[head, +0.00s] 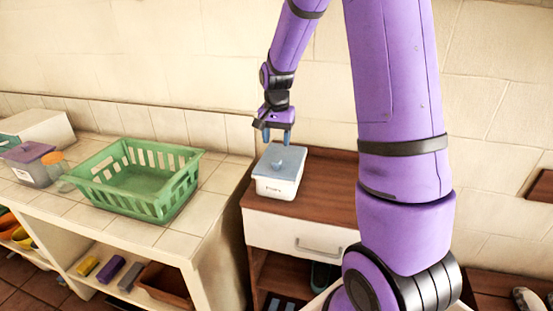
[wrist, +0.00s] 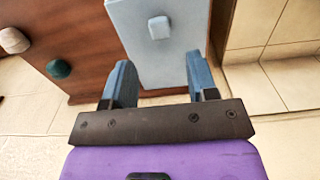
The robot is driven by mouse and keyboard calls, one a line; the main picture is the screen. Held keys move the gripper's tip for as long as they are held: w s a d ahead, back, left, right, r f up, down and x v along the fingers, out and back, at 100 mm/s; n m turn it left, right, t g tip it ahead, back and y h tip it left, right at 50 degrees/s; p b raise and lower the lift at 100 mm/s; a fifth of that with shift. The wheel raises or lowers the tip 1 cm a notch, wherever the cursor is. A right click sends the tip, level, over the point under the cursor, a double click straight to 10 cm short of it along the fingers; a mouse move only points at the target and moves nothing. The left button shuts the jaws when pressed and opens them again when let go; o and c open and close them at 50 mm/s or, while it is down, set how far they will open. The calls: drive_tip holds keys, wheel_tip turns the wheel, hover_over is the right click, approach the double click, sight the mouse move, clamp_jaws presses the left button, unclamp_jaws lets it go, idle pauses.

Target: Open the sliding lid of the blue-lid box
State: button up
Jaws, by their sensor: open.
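The blue-lid box (head: 278,186) is white with a label on its front and stands on a brown wooden cabinet top. Its grey-blue lid (head: 281,158) lies on top, with a small raised knob (head: 284,165) near the middle. The lid also shows in the wrist view (wrist: 180,60), with its pale square knob (wrist: 159,27) in front of the fingers. My gripper (head: 277,138) hangs just above the back part of the lid, fingers down. In the wrist view my gripper (wrist: 160,85) is open, with nothing held between its fingers. It appears apart from the knob.
A green basket (head: 135,190) stands on the tiled counter to the left, with a purple-lidded box (head: 27,160) and a jar (head: 56,165) beyond it. A tiled wall (head: 190,60) stands close behind.

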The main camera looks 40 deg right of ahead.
sight(277, 161)
wheel_tip(277, 161, down, 7)
drive_tip(key=shift+f, duration=0.15)
idle(0.4)
